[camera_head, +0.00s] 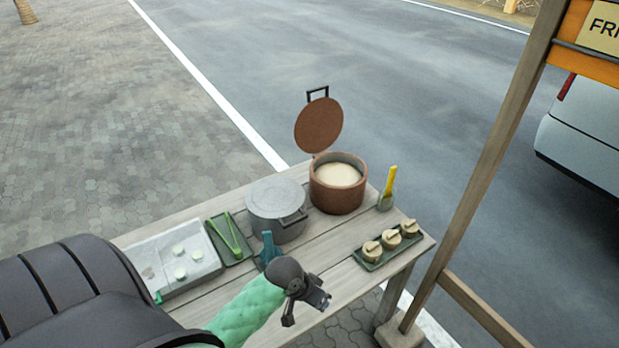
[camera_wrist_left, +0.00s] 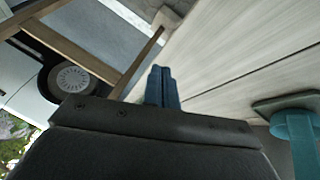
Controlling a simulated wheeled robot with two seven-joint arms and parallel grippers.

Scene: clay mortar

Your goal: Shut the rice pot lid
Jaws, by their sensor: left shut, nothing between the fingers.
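The rice pot (camera_head: 337,195) is a round brown pot with pale contents showing inside, standing toward the back of the wooden table. Its round brown lid (camera_head: 319,125) stands open, tilted up at the pot's far-left rim, with a dark handle (camera_head: 317,93) at its top. My left gripper (camera_head: 318,300) is at the table's front edge, in front of and well apart from the pot. In the left wrist view its blue fingers (camera_wrist_left: 161,88) are together and empty. Neither the pot nor the lid shows in that view. My right gripper is out of view.
A grey lidded pot (camera_head: 277,203) stands left of the rice pot. A blue object (camera_head: 269,248) stands near my wrist. Tongs (camera_head: 224,236) and a white tray (camera_head: 150,260) lie left. A wooden post (camera_head: 480,170) rises at right.

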